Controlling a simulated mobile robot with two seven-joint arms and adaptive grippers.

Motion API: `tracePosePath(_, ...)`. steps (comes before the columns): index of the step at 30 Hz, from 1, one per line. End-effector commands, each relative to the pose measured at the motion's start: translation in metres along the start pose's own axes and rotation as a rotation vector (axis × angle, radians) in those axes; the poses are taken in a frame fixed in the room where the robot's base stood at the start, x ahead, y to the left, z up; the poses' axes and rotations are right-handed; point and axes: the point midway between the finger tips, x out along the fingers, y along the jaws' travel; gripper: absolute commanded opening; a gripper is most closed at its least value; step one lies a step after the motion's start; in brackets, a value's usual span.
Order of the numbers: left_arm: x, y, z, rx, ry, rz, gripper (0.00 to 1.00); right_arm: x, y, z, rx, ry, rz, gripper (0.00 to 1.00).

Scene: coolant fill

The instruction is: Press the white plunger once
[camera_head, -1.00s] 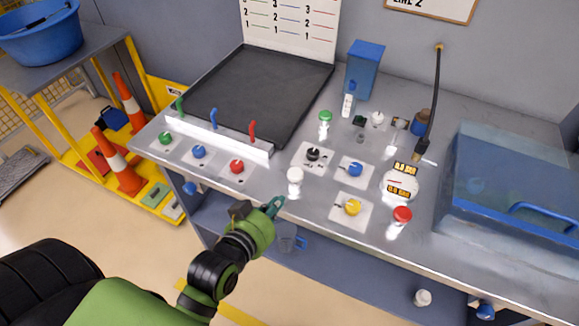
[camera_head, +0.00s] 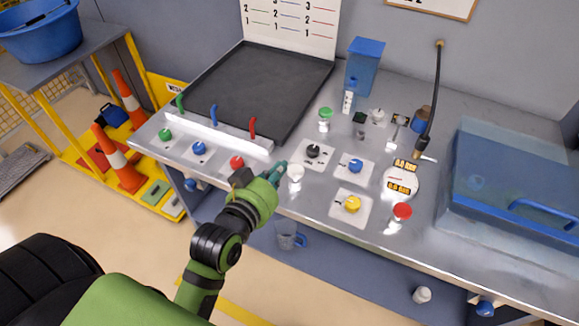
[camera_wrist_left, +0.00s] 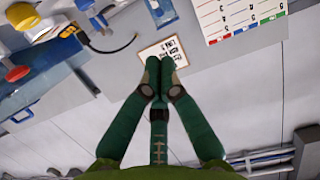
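The white plunger (camera_head: 295,172) stands upright near the front edge of the metal bench in the head view. My left gripper (camera_head: 281,168) is just to its left, its fingertips close to the plunger's top; I cannot tell whether they touch. In the left wrist view the two green fingers (camera_wrist_left: 160,65) meet at the tips with nothing seen between them. The white plunger is not visible in that view. My right gripper is not in view.
A red-topped plunger (camera_head: 402,212) and a green-topped one (camera_head: 325,113) stand on the bench. Black (camera_head: 313,151), blue (camera_head: 356,166) and yellow (camera_head: 352,203) knobs are close by. A blue bin (camera_head: 515,190) is at right. A dark tray (camera_head: 255,90) lies behind coloured levers.

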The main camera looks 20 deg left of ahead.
Motion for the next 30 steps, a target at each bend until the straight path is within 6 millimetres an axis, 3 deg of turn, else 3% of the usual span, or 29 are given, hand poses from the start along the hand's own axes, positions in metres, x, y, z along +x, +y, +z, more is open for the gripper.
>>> tracePosePath(8, 0.059, 0.0, -0.006, -0.001, 0.003, 0.0, 0.0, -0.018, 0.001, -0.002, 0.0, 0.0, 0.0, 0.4)
tracePosePath(10, 0.061, 0.0, 0.011, 0.0, -0.006, 0.001, 0.0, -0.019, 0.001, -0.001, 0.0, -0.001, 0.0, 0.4)
tracePosePath(15, 0.065, 0.0, 0.03, -0.001, -0.001, 0.001, 0.0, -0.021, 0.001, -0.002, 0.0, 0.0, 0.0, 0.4)
tracePosePath(30, 0.067, 0.0, 0.039, 0.0, 0.001, 0.001, 0.0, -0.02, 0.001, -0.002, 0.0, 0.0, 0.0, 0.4)
